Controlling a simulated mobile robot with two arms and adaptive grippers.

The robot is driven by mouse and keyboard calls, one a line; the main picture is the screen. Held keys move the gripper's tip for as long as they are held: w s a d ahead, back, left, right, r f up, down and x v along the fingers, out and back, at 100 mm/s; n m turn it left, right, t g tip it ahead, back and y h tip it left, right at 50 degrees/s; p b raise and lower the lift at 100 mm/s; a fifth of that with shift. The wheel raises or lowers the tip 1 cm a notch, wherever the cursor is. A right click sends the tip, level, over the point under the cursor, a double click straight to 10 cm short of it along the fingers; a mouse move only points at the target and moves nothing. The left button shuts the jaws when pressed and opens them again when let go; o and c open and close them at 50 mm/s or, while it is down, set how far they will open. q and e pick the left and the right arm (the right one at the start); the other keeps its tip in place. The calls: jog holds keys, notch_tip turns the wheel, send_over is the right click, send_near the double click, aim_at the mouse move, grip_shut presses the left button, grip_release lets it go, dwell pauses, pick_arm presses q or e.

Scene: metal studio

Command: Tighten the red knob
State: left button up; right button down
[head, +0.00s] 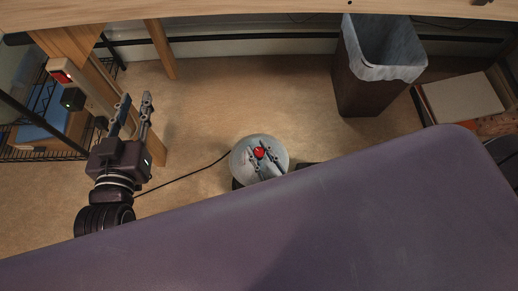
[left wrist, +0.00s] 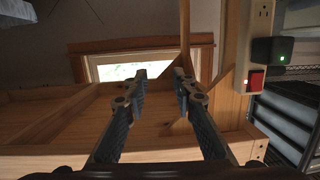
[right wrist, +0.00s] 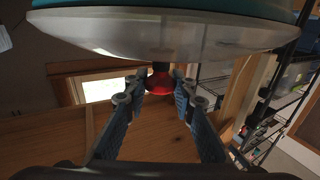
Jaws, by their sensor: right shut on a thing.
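The red knob (head: 259,153) is small and round, at the middle of a pale round disc (head: 242,165) in the head view. In the right wrist view the red knob (right wrist: 159,87) hangs below the wide, translucent disc (right wrist: 160,35). My right gripper (right wrist: 158,80) is shut on the knob, one finger at each side. In the head view its fingers (head: 262,160) lie over the disc and my own body hides the rest of that arm. My left gripper (head: 136,97) is open and empty at the left. Its separated fingertips show in the left wrist view (left wrist: 160,76).
A wooden bench edge (head: 270,12) spans the top of the head view. A lined bin (head: 368,85) stands at the upper right. A power strip with a red switch (left wrist: 255,80) is close to my left gripper. The floor between is mostly clear, with a black cable (head: 185,178).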

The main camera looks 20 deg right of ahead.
jog(key=shift+m+h, duration=0.3)
jog(key=shift+h, duration=0.2)
jog(key=c, duration=1.6)
grip_release()
jog(key=shift+s, duration=0.1)
jog(key=s, duration=0.4)
jog(key=s+d, duration=0.1)
jog(key=s, duration=0.6)
jog(key=shift+s+d, duration=0.2)
jog(key=shift+s, duration=0.2)
